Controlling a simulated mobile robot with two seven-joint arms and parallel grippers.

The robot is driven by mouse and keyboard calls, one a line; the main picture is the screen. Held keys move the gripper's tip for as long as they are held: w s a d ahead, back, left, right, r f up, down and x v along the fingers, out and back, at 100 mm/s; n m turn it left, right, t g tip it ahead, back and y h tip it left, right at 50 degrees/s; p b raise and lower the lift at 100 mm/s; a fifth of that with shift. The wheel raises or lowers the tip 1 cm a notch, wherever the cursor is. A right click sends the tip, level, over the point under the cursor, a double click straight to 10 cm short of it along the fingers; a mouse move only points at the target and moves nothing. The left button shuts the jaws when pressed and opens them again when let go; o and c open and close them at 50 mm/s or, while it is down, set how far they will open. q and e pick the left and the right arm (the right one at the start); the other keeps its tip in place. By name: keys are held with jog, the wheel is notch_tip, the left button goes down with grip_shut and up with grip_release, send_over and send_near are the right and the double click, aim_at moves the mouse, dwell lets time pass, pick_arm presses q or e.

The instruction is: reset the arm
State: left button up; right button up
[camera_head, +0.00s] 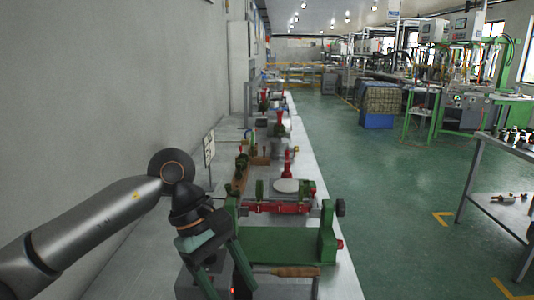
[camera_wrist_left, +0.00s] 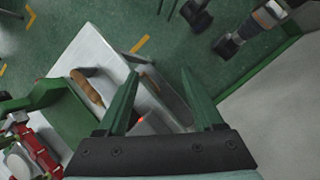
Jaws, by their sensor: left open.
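My left arm comes in from the left in the head view. Its left gripper (camera_head: 228,286) points down over the workbench, beside the left end of a green frame (camera_head: 278,244). In the left wrist view the green fingers of the left gripper (camera_wrist_left: 159,75) stand apart with nothing held between them. A wooden-handled tool (camera_head: 297,271) lies in front of the green frame; its handle also shows in the left wrist view (camera_wrist_left: 88,87), left of the fingers. My right gripper is in neither view.
The workbench (camera_head: 340,281) runs away along a grey wall (camera_head: 120,90). A red fixture with a pale round plate (camera_head: 287,186) stands behind the green frame. The green floor (camera_head: 385,200) is open to the right, up to a metal table (camera_head: 500,208).

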pick_arm(q)
jog(key=s+d+r+n+g+h+p, duration=0.1)
jog(key=s+d+r+n+g+h, duration=0.1)
jog(key=s+d+n+h, duration=0.3)
jog(key=s+d+r+n+g+h+p, duration=0.1)
jog(key=s+d+n+g+h, duration=0.1)
jog(key=d+h, duration=0.45)
jog(key=w+a+n+t+h+p, duration=0.25)
jog(key=w+n+t+h, duration=0.4)
jog(key=n+t, duration=1.05)
jog(key=w+a+f+n+t+y, duration=0.1)
jog(key=a+f+n+t+y, duration=0.35)
jog(key=n, duration=0.75)
jog(key=w+a+f+n+t+y, duration=0.2)
jog(key=a+f+n+y, duration=0.4)
jog(key=f+n+y, duration=0.55)
jog(key=s+a+f+n+g+y+p, duration=0.1)
jog(key=s+a+f+n+g, duration=0.3)
jog(key=s+f, duration=0.5)
jog(key=s+a+f+n+g+y, duration=0.3)
jog(key=s+a+f+n, duration=0.3)
jog(key=s+f+n, duration=0.2)
jog(key=shift+s+f+g+y+p, duration=0.35)
jog(key=shift+f+g, duration=0.2)
jog(key=shift+f, duration=0.4)
